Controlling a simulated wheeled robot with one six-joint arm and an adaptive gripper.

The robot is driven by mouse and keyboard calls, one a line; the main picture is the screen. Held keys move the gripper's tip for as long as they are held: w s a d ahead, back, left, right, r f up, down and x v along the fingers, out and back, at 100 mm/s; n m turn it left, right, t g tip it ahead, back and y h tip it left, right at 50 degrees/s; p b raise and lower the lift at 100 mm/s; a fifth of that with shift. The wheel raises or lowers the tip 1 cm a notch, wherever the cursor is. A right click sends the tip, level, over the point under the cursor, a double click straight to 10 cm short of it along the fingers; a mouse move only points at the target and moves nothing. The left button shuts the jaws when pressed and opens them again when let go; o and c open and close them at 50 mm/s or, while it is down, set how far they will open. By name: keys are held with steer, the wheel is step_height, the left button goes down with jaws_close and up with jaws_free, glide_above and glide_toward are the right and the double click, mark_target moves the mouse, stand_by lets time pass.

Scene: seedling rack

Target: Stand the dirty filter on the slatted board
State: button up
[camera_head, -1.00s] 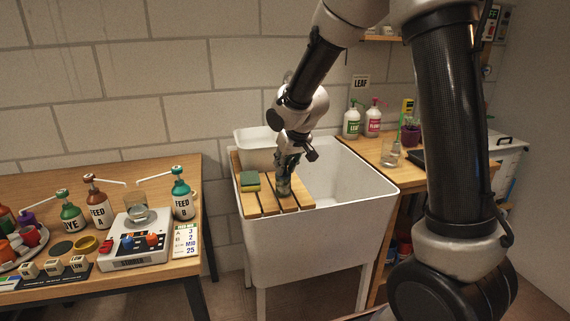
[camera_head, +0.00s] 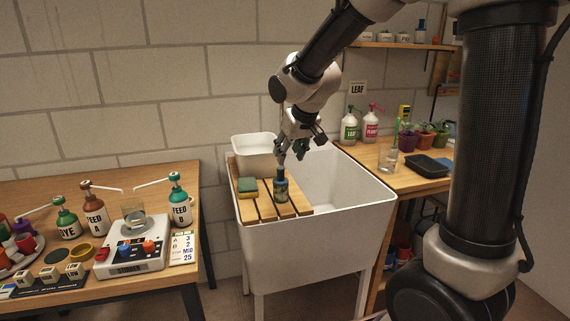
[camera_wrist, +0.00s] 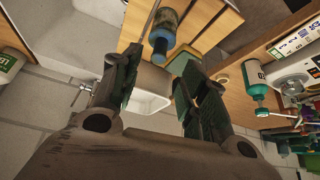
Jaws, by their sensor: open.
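The dirty filter (camera_head: 281,188) is a dark, blue-banded cylinder with a narrower top. It stands upright on the slatted board (camera_head: 301,204), which lies across the left side of the white sink. In the wrist view the filter (camera_wrist: 163,27) appears beyond my fingertips, apart from them, over the wooden slats (camera_wrist: 215,22). My gripper (camera_head: 292,152) is above and slightly right of the filter. In the wrist view my gripper (camera_wrist: 153,75) has its two fingers spread with nothing between them.
A green and yellow sponge (camera_head: 247,187) lies on the board left of the filter. A white basin (camera_head: 254,156) sits behind it. The sink (camera_head: 345,205) is open to the right. The left bench holds a stirrer (camera_head: 133,248) and pump bottles; the right bench holds spray bottles and plants.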

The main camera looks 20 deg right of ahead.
steer(key=s+d+r+m, duration=0.1)
steer(key=s+d+r, duration=0.25)
steer(key=s, duration=0.25)
steer(key=s+d+r, duration=0.3)
steer(key=s+d, duration=0.2)
steer(key=s, duration=0.1)
steer(key=s+d, duration=0.2)
steer(key=s, duration=0.6)
steer(key=s+d+f+m+g+h, duration=0.1)
steer(key=s+d, duration=0.2)
steer(key=s, duration=0.6)
steer(key=shift+d+f+g, duration=0.2)
steer(key=shift+f+g, duration=0.05)
steer(key=shift+g, duration=0.05)
